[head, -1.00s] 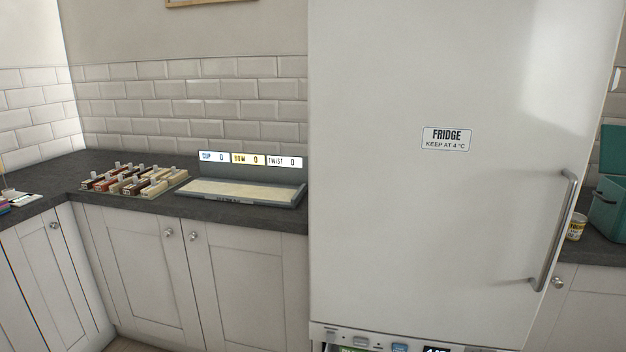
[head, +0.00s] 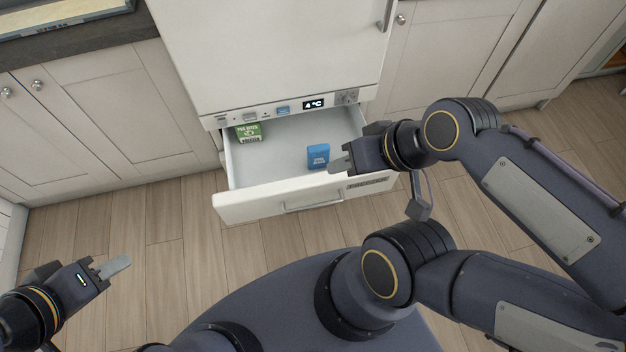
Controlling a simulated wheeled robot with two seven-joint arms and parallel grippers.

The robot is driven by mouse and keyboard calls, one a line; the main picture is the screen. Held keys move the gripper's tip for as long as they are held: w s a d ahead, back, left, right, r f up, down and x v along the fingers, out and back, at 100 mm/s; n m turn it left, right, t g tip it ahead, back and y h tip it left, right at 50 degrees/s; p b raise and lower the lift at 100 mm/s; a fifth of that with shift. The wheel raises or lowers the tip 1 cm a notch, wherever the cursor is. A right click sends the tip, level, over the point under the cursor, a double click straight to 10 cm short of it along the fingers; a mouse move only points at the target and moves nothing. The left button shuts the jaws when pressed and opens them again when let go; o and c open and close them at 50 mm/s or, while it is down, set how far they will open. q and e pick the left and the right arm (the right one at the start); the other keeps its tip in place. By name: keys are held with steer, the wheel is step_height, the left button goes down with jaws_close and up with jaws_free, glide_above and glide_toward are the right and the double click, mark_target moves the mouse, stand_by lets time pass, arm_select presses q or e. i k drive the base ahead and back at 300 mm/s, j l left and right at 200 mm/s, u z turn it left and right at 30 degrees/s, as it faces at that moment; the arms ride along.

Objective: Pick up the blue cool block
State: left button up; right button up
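The blue cool block (head: 318,156) lies in the pulled-out drawer (head: 262,205) under the fridge, right of the drawer's middle. My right gripper (head: 339,166) reaches over the drawer's right side, with its fingertip at the right edge of the block in the picture. Whether it touches the block, and whether its fingers are apart, I cannot tell. My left gripper (head: 117,267) is away from the drawer at lower left, over the floor. Its fingers line up in this view, so its opening is unclear.
A green pack (head: 248,132) sits at the drawer's back left. The control strip (head: 290,108) of the fridge (head: 270,50) runs above the drawer's back edge. The drawer's middle and front left are bare. Cabinets stand on both sides.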

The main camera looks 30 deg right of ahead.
mark_target(318, 155)
steer(key=i+l+z, duration=0.25)
steer(key=i, duration=0.2)
steer(key=i+l+z, duration=0.25)
steer(key=i, duration=0.25)
